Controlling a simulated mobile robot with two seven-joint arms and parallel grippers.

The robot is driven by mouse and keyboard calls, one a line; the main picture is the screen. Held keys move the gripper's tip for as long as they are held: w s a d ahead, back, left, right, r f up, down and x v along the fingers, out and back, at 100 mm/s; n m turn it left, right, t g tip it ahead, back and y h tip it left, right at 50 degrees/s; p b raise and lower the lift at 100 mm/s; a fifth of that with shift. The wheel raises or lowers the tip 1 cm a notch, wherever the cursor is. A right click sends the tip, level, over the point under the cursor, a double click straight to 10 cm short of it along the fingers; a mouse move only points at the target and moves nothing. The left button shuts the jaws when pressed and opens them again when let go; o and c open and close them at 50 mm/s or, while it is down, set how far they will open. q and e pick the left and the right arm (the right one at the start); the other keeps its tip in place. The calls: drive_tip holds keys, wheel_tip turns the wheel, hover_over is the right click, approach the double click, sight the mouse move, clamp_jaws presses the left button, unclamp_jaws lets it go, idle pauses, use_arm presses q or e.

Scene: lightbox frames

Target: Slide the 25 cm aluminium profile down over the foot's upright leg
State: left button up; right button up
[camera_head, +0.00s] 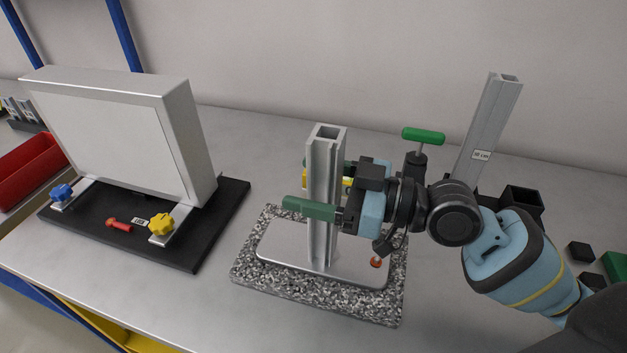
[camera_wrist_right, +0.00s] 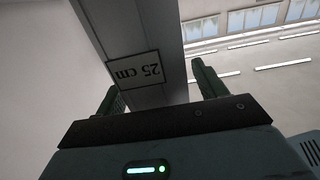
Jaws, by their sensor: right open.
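The 25 cm aluminium profile (camera_head: 323,200) stands upright over the foot's metal base plate (camera_head: 280,243). Its lower end appears to meet the plate. The foot's upright leg is not visible, so I cannot see directly whether it is inside the profile. My right gripper (camera_head: 318,190) is open, with its green fingers on either side of the profile at mid-height. In the right wrist view the profile (camera_wrist_right: 142,30), with its "25 cm" label, passes between the fingers (camera_wrist_right: 158,90); a gap shows beside the right-hand finger. My left gripper is not in view.
The foot rests on a speckled slab (camera_head: 310,303). A white panel box (camera_head: 115,130) stands on a black base at left. Another profile (camera_head: 490,125) and a green-handled clamp (camera_head: 423,136) stand behind my right arm. Small black blocks (camera_head: 581,252) lie at far right.

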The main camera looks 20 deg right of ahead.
sight(339, 191)
drive_tip(key=shift+s+d+f, duration=0.15)
drive_tip(key=shift+s+d, duration=0.05)
drive_tip(key=shift+d, duration=0.1)
drive_tip(key=b+v, duration=0.3)
drive_tip(key=v, duration=0.3)
drive_tip(key=shift+s, duration=0.1)
drive_tip(key=shift+s+d+b, duration=0.2)
drive_tip(key=shift+d+b, duration=0.15)
drive_tip(key=shift+b, duration=0.1)
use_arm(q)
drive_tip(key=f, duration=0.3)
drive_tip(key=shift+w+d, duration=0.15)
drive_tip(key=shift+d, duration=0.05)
use_arm(e)
drive_tip(key=shift+r, duration=0.2)
